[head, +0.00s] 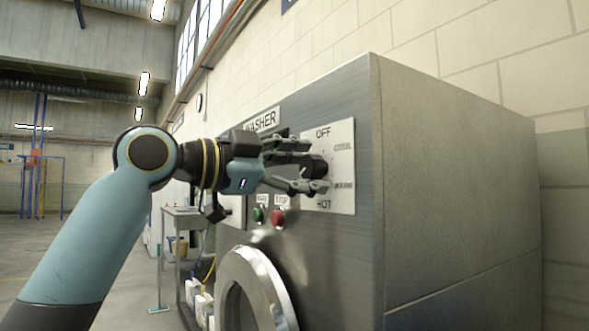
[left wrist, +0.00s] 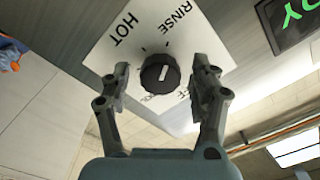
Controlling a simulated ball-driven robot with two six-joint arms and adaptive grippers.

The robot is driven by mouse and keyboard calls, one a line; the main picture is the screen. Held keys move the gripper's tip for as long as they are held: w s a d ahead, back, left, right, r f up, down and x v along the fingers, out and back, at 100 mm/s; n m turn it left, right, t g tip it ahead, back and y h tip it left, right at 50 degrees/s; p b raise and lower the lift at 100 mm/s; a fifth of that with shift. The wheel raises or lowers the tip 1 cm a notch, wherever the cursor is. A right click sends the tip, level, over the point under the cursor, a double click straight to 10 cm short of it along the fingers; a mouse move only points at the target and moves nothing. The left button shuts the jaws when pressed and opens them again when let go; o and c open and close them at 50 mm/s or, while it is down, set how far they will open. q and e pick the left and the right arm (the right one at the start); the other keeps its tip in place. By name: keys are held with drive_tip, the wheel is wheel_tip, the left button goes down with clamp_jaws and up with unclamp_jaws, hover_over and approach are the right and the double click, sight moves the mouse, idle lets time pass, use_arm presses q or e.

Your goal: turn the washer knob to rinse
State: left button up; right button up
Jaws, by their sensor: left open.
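The black round washer knob (head: 315,167) sits on a white dial plate (head: 343,138) on the washer front. In the left wrist view the knob (left wrist: 160,73) shows a short white mark pointing roughly up, between the HOT label (left wrist: 124,29) and the RINSE label (left wrist: 181,16). My left gripper (head: 318,172) is open, its fingers reaching to either side of the knob. In the left wrist view the fingers (left wrist: 161,70) stand left and right of the knob with a gap on each side. The left gripper's right finger hides part of the OFF label. My right gripper is not in view.
Below the dial are a green button (head: 258,214) and a red button (head: 278,217), with the round metal door (head: 259,287) lower down. A green-lettered display (left wrist: 291,16) is beside the plate. A table (head: 184,211) stands beyond the washer.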

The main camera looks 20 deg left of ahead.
use_arm(q)
drive_tip(key=v, duration=0.7)
drive_tip(key=shift+s+a+f, duration=0.1)
drive_tip(key=shift+s+a, duration=0.05)
idle(0.5)
